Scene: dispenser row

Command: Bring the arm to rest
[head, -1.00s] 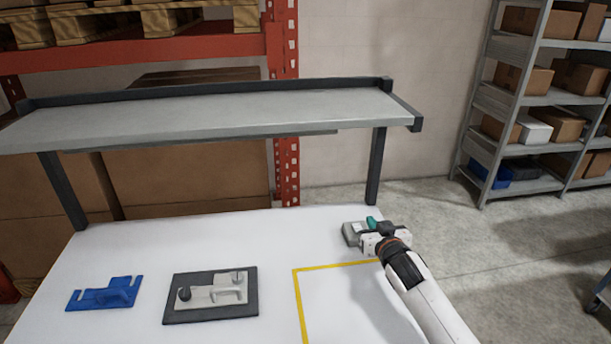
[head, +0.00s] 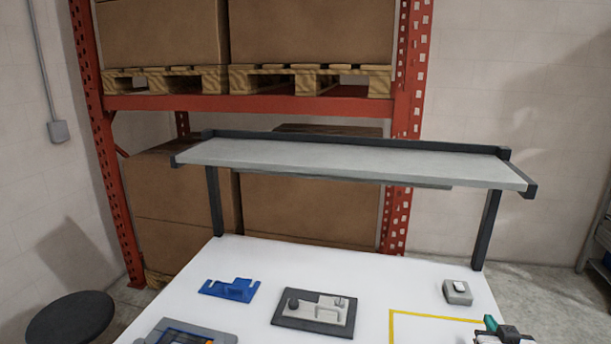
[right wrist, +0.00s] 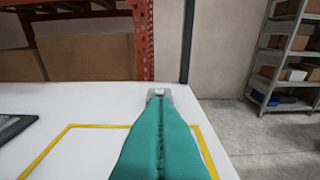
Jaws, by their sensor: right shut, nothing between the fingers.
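My right gripper (head: 491,322) shows at the bottom right of the head view, low over the yellow-outlined area. Its teal fingers (right wrist: 159,125) are pressed together in the right wrist view with nothing between them. A small grey box with a white top button (head: 457,291) stands on the white table (head: 385,268), beyond the fingertips and apart from them. The box (right wrist: 159,92) also shows just past the fingertips in the right wrist view, partly hidden by them. My left gripper is in neither view.
A blue bracket (head: 230,289), a dark plate with a grey fixture (head: 313,312) and a grey-blue tray (head: 190,333) lie on the table. A grey raised shelf (head: 350,168) spans its back. A yellow outline (head: 425,314) marks a bare area. A dark stool (head: 70,318) stands at left.

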